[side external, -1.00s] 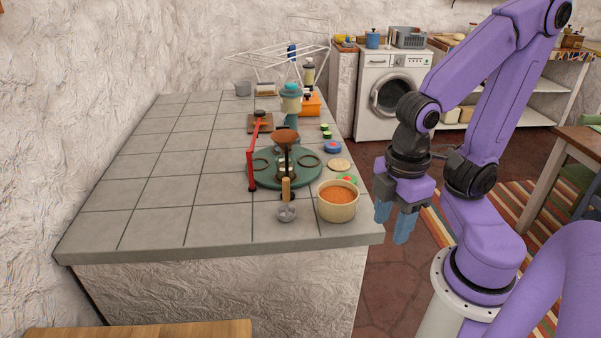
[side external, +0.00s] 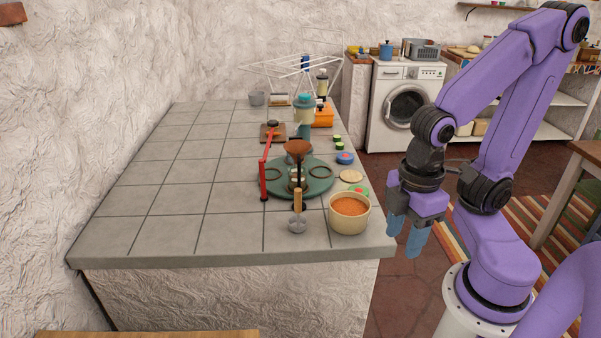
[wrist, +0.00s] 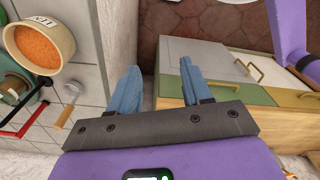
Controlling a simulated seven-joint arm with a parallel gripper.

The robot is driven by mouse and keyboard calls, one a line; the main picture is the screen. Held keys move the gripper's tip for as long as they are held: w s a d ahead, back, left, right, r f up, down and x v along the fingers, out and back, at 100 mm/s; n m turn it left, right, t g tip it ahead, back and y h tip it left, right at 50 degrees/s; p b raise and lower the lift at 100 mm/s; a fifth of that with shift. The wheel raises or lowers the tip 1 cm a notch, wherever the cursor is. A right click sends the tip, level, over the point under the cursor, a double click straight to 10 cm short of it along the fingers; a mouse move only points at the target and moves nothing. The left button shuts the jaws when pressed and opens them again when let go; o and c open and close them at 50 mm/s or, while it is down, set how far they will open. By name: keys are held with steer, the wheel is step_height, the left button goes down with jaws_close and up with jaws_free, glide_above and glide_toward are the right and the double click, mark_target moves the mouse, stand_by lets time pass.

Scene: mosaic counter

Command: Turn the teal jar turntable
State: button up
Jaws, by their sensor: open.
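The teal jar turntable (side external: 322,187) lies flat on the tiled counter, a round green disc with dark rings on it. A brown funnel (side external: 297,147) stands over its middle, with small jars under it. In the wrist view, part of the turntable (wrist: 10,84) shows at the left edge. My gripper (side external: 405,238) is open and empty, pointing down beyond the counter's right edge, apart from the turntable. Its blue fingers (wrist: 158,85) also show in the wrist view, with nothing between them.
A tub of orange powder (side external: 349,213) stands at the counter's front right corner, between turntable and gripper. A wooden-handled scoop (side external: 297,212) is beside it. A blue-lidded jar (side external: 345,158) and several small items stand behind. The counter's left side is clear.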

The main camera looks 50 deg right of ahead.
steer(key=w+a+r+m, duration=0.1)
steer(key=w+r, duration=0.2)
steer(key=w, duration=0.3)
steer(key=w+a+r+m, duration=0.1)
steer(key=w+a+r, duration=0.1)
steer(key=w, duration=0.4)
step_height(320, 180, up, 9)
steer(key=m+t+y, duration=0.2)
steer(key=t+y, duration=0.1)
glide_above(297, 137)
steer(key=s+d, duration=0.5)
steer(key=x, duration=1.7)
steer(key=shift+w+d+f, duration=0.1)
steer(key=shift+w+f, duration=0.1)
steer(key=shift+f, duration=0.15)
jaws_close()
